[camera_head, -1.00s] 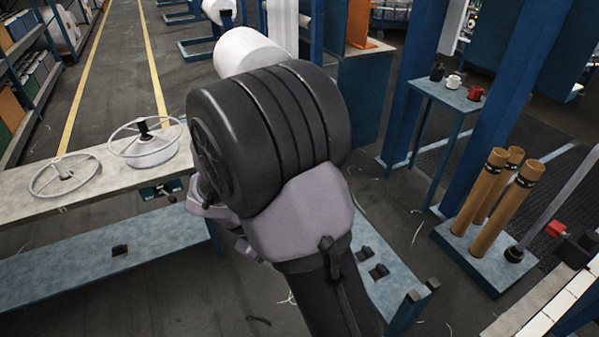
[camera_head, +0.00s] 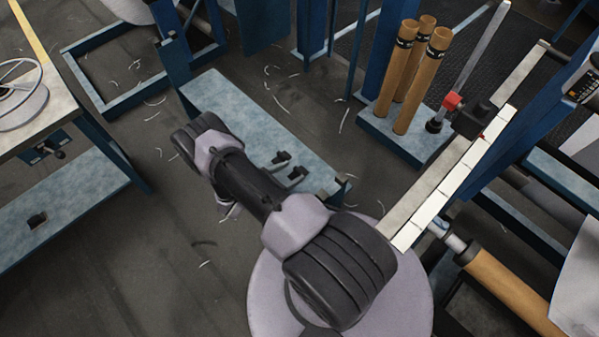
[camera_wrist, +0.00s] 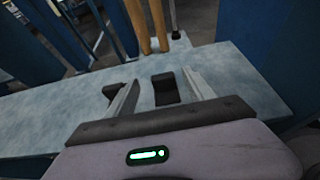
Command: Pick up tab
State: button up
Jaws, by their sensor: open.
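Two small black tab-like pieces lie on a low blue bench (camera_head: 235,118): one farther piece (camera_head: 280,158) and one nearer piece (camera_head: 297,173). I cannot tell which is the tab. My gripper (camera_head: 228,211) is partly hidden below my wrist, on the left side of the bench. In the wrist view my gripper (camera_wrist: 161,77) is open and empty. One black piece (camera_wrist: 165,89) shows between the fingers, ahead of them. The other piece (camera_wrist: 112,91) shows just left of the left finger, which partly overlaps it.
Several brown tubes (camera_head: 417,90) stand on a blue base (camera_head: 383,138) beyond the bench. A work table (camera_head: 55,108) with a handwheel (camera_head: 20,90) is at the left. Light strips of debris lie on the floor. A rail with white tiles (camera_head: 440,199) runs at the right.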

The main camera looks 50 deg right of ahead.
aim_at(304, 170)
jog(key=x, duration=0.3)
jog(key=b+x, duration=0.1)
jog(key=x, duration=0.3)
jog(key=shift+s+f, duration=0.15)
jog(key=shift+s, duration=0.05)
jog(key=shift+a, duration=0.1)
grip_shut()
jog(key=shift+r+p, duration=1.25)
jog(key=shift+r, duration=0.45)
jog(key=shift+w+a+r, duration=0.1)
jog(key=shift+a+r, duration=0.15)
jog(key=w+a+b, duration=0.1)
jog(key=a+b, duration=0.2)
jog(key=a, duration=1.4)
jog(key=shift+w+a+f, duration=0.15)
jog(key=shift+w+a, duration=0.05)
jog(key=shift+w, duration=0.2)
jog(key=c, duration=0.9)
grip_release()
grip_shut()
